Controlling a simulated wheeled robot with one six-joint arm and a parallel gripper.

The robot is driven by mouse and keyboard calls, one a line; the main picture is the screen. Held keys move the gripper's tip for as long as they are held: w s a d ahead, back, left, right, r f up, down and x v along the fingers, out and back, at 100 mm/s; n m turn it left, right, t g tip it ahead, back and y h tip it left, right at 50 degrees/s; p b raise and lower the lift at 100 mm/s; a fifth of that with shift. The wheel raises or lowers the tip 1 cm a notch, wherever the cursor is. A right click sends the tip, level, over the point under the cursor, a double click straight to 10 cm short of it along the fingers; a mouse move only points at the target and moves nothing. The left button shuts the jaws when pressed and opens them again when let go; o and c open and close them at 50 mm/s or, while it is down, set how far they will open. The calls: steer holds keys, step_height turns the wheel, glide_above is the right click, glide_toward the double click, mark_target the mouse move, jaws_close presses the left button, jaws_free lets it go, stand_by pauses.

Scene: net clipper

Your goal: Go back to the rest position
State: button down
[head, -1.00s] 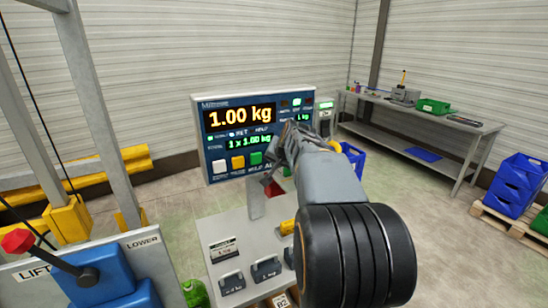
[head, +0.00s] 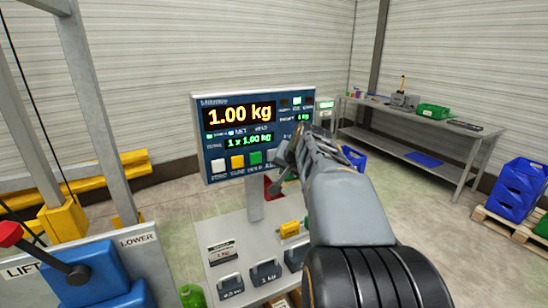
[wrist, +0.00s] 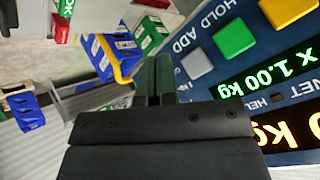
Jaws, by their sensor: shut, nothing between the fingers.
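My gripper (wrist: 155,80) shows in the wrist view with its two dark fingers together and nothing between them. In that view the fingertips are beside the blue display panel, close to its row of buttons. In the head view my grey arm reaches up from the lower right, and my gripper (head: 288,165) is in front of the panel's lower right part, partly hidden by the wrist. The display panel (head: 215,143) reads 1.00 kg and 1 x 1.00 kg. It has white, yellow and green buttons, with the green button (wrist: 233,38) large in the wrist view.
Below the panel a grey stand (head: 228,238) holds several dark weights and a yellow piece (head: 290,229). A lift control with a red knob (head: 10,233) is at the lower left. A workbench (head: 400,118) stands at the back right, with blue crates (head: 518,187) on a pallet.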

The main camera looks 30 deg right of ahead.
stand_by(0.7)
steer(key=s+a+f+n+g+y, duration=0.1)
steer(key=s+a+f+n+g, duration=0.1)
steer(key=s+a+f+n, duration=0.3)
steer(key=s+a+f+n+g+y, duration=0.1)
steer(key=s+a+f+n, duration=0.4)
steer(key=s+a+f, duration=0.5)
steer(key=a+f+g, duration=0.1)
steer(key=a, duration=0.6)
steer(key=shift+s+a+g, duration=0.25)
steer(key=shift+s+g, duration=0.1)
steer(key=shift+g, duration=0.05)
steer(key=shift+f, duration=0.1)
